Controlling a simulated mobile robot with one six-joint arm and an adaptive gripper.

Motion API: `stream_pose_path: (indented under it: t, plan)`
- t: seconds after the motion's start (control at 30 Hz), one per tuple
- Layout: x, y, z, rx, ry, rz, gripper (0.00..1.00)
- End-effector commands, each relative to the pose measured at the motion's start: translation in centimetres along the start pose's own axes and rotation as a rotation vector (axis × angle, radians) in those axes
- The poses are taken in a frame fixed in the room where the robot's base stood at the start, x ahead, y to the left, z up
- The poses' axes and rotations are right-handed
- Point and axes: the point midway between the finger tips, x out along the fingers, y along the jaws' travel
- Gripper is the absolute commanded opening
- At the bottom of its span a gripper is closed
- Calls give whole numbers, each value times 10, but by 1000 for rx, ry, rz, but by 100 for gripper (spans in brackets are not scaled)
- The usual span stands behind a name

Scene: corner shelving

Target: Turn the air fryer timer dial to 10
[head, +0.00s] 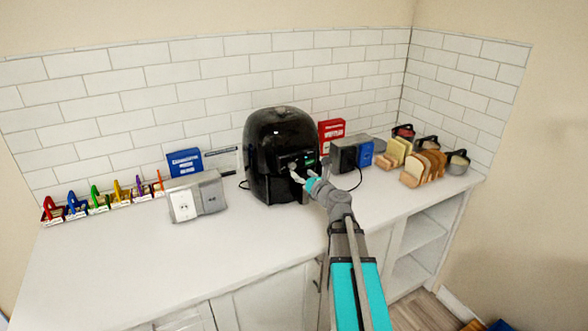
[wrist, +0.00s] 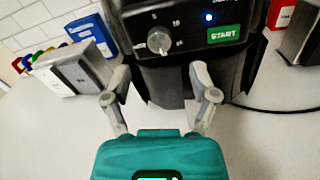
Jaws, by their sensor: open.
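The black air fryer (head: 272,140) stands on the white counter against the tiled wall. In the wrist view its front panel shows a round grey timer dial (wrist: 159,41), with small white marks around it that are too blurred to read fully. A green START button (wrist: 223,34) and a lit blue light (wrist: 208,17) are to the right of the dial. My gripper (wrist: 160,88) is open and empty in front of the panel. Its fingertips are below the dial in the wrist view, one to each side, and appear apart from it. In the head view my gripper (head: 304,178) covers part of the panel.
A grey outlet box (head: 196,197) and a blue box (head: 184,162) stand left of the fryer. A red box (head: 330,132), a dark appliance (head: 345,154) and bread racks (head: 423,167) stand to its right. The front left of the counter (head: 130,260) is clear.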

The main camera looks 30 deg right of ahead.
Motion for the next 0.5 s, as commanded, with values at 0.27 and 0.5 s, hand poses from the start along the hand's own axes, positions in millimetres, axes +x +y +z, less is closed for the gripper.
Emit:
stream_pose_path:
  t: [0.27, 0.5]
  plan:
    - [39, -1, 0, 0, 0, 1, 76]
    - [51, 0, 0, 0, 0, 0, 76]
